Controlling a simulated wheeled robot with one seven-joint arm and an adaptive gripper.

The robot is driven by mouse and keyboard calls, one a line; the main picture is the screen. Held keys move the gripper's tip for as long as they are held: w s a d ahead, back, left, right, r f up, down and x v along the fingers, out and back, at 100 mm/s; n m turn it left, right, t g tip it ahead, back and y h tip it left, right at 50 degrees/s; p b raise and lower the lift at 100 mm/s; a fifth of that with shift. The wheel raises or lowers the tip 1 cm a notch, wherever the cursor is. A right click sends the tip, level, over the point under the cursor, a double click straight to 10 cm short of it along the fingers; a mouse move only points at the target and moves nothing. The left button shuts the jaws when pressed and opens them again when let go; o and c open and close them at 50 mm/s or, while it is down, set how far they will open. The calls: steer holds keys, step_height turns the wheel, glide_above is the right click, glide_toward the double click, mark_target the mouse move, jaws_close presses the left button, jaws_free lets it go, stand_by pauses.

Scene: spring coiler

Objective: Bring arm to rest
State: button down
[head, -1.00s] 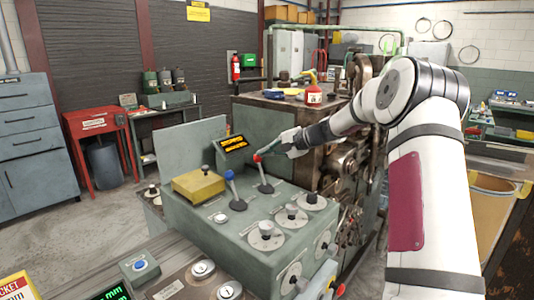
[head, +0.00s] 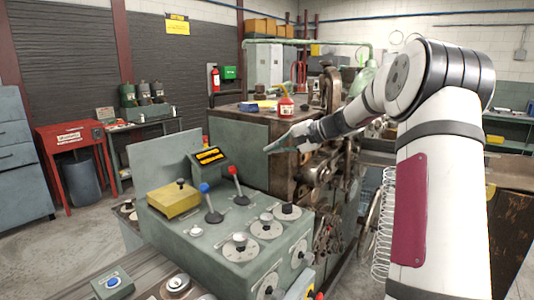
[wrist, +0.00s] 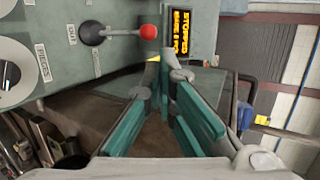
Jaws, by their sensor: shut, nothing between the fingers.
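My white arm reaches in from the right in the head view. My gripper (head: 270,149) is shut and empty, in the air to the right of and above the red-knobbed lever (head: 232,171) on the grey-green control console (head: 180,232). In the wrist view the teal fingers (wrist: 163,88) come together at their tips. The red knob (wrist: 148,31) shows beyond them, apart from the fingers. A blue-knobbed lever (head: 205,188) stands left of the red one. A small display (head: 210,155) with amber text stands behind the levers; in the wrist view it reads STOPPED.
The coiling machine (head: 330,190) stands close behind and below my forearm. A wire coil (head: 383,225) hangs beside my arm.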

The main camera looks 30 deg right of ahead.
stand_by(0.5)
steer(key=s+a+r+n+g+h, duration=0.1)
steer(key=s+a+n+g, duration=0.2)
steer(key=s+a, duration=0.6)
steer(key=s+a+n+g+h, duration=0.25)
steer(key=s+a, duration=0.25)
steer(key=a, duration=0.8)
steer(key=s+a+f+n+h, duration=0.1)
steer(key=s+f+n+h, duration=0.1)
steer(key=s, duration=1)
steer(key=s+a+f+n+h, duration=0.1)
steer(key=s+n, duration=0.4)
steer(key=s, duration=0.8)
steer(key=shift+s+a+f+g+h, duration=0.15)
steer(key=shift+a+f+g+h, duration=0.2)
steer(key=shift+a+f, duration=0.55)
steer(key=shift+d, duration=0.1)
